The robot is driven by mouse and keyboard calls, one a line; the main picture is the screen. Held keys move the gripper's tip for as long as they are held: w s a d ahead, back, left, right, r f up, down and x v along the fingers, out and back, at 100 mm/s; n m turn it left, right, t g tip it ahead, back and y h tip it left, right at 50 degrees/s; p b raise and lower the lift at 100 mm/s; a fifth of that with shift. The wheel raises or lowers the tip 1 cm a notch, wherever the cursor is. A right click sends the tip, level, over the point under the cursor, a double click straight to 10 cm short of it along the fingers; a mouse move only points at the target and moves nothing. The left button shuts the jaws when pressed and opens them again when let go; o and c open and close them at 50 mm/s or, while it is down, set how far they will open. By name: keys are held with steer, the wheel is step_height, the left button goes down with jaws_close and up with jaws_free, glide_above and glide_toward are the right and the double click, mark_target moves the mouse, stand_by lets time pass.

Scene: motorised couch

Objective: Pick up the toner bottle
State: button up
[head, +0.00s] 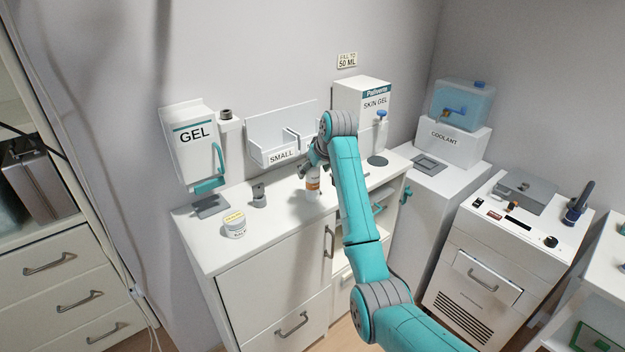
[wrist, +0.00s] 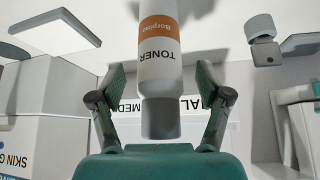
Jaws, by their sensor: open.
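The toner bottle (wrist: 158,65) is white with an orange label band, the word TONER and a grey cap. In the wrist view it appears upside down, with its cap end between the two open fingers of my gripper (wrist: 159,110). There are visible gaps between the cap and both fingers. In the head view the toner bottle (head: 313,183) stands on the white cabinet top, partly hidden by my gripper (head: 309,168), which is at its upper end.
A white jar (head: 234,225) and a small grey fitting (head: 259,196) stand left on the cabinet top (head: 290,222). Behind are the GEL dispenser (head: 193,150), the wall holder marked SMALL (head: 270,135) and the SKIN GEL box (head: 362,103). The COOLANT unit (head: 455,138) is farther right.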

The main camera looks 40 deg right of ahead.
steer(key=shift+x, duration=1)
steer(key=c, duration=1.4)
steer(key=shift+o, duration=0.2)
steer(key=shift+r, duration=0.15)
